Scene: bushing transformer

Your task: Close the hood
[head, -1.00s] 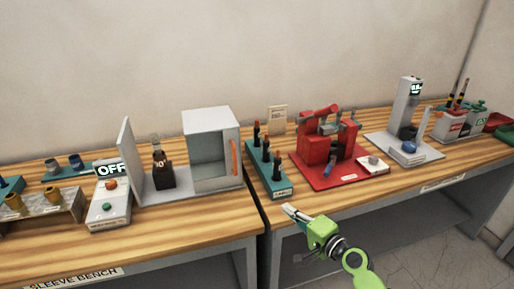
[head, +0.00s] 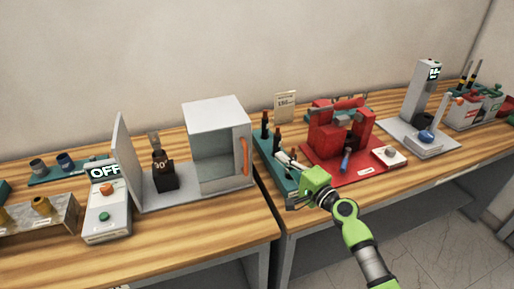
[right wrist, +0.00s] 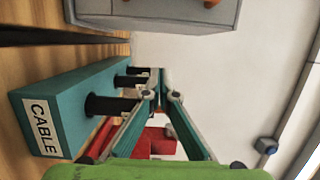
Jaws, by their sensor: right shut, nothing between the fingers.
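The hood (head: 215,118) is a pale grey box with an orange handle (head: 245,156) on its right front edge. It stands at the right end of its grey base (head: 198,192); an upright grey plate (head: 126,160) is at the left end. Between them a dark block with a brown-capped piece (head: 164,170) stands uncovered. A grey body with an orange part, likely the hood, shows at the top of the right wrist view (right wrist: 160,10). My right gripper (head: 283,160) is shut and empty, right of the handle and apart from it, over the teal cable stand. My left gripper is out of view.
The teal cable stand (right wrist: 90,90) with dark upright pegs is close under my right gripper. A red press (head: 325,135) stands to its right. A control box reading OFF (head: 106,205) is left of the upright plate. Bare wood lies before the hood.

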